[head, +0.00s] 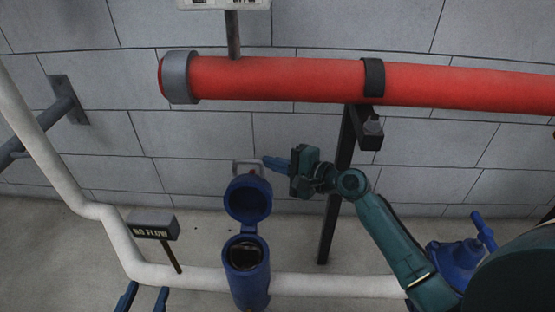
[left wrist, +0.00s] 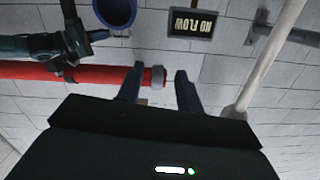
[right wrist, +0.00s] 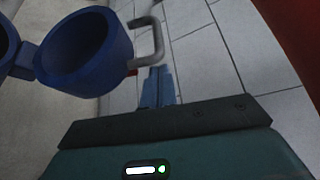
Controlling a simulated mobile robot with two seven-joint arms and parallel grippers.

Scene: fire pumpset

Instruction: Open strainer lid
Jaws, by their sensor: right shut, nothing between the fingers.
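The blue strainer (head: 247,289) stands upright on the white pipe, with its dark round mouth uncovered. Its blue lid (head: 262,199) is swung up and back on the hinge, standing open with its hollow inside facing me. A grey handle (head: 236,169) sits at the lid's top; it also shows in the right wrist view (right wrist: 158,40). My right gripper (head: 267,161) is shut and empty beside the handle, to its right; in the right wrist view its fingers (right wrist: 157,72) are together just below the handle. My left gripper (head: 145,291) is open and empty, low at the left, away from the strainer.
A red pipe (head: 290,80) runs along the grey block wall above, with a black support post (head: 333,210) behind my right arm. A "NO FLOW" sign (head: 153,225) stands left of the strainer by the white pipe (head: 110,232). A blue valve (head: 458,258) is at the right.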

